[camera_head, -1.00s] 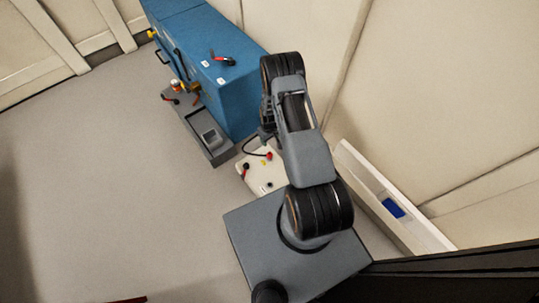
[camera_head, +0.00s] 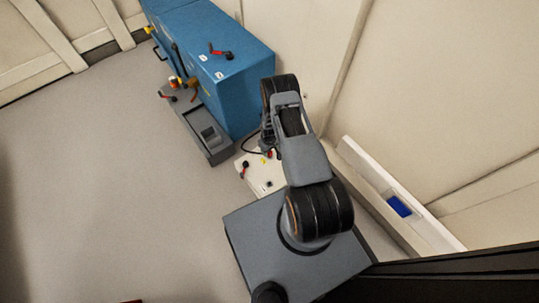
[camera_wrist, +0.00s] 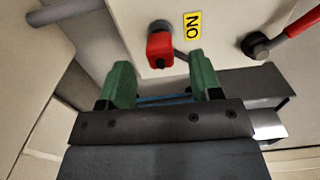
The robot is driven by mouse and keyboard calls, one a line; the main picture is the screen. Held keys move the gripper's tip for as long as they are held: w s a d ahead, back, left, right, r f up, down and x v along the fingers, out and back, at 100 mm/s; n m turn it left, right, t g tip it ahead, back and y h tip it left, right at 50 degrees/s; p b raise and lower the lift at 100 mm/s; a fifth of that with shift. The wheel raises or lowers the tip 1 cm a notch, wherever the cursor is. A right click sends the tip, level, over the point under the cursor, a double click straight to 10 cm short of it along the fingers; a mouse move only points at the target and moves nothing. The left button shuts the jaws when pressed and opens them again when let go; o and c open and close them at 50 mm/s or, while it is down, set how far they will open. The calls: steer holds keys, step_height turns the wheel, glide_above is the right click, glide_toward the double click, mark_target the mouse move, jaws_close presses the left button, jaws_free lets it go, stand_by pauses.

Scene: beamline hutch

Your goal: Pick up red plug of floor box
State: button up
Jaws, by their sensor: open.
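The floor box (camera_head: 262,184) is a cream box on the floor beside the blue cabinet. Its red plug (camera_wrist: 160,48) sits on the box face in the wrist view, with a dark round part behind it and a yellow ON label (camera_wrist: 192,26) to its right. In the head view the plug (camera_head: 269,154) is a small red spot beside my arm. My gripper (camera_wrist: 163,78) is open, with two green fingers below the plug in the wrist picture. The plug lies roughly in line with the gap, and no contact shows. My arm hides part of the box in the head view.
A red lever with a black knob (camera_wrist: 258,46) is on the box, right of the plug. The blue cabinet (camera_head: 240,95) and a grey tray (camera_head: 212,140) stand close by. A white trough (camera_head: 430,230) runs along the right wall. The floor at left is clear.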

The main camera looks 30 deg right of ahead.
step_height(320, 180, down, 3)
steer(key=shift+f+b, duration=0.1)
steer(key=shift+b, duration=0.4)
jaws_close()
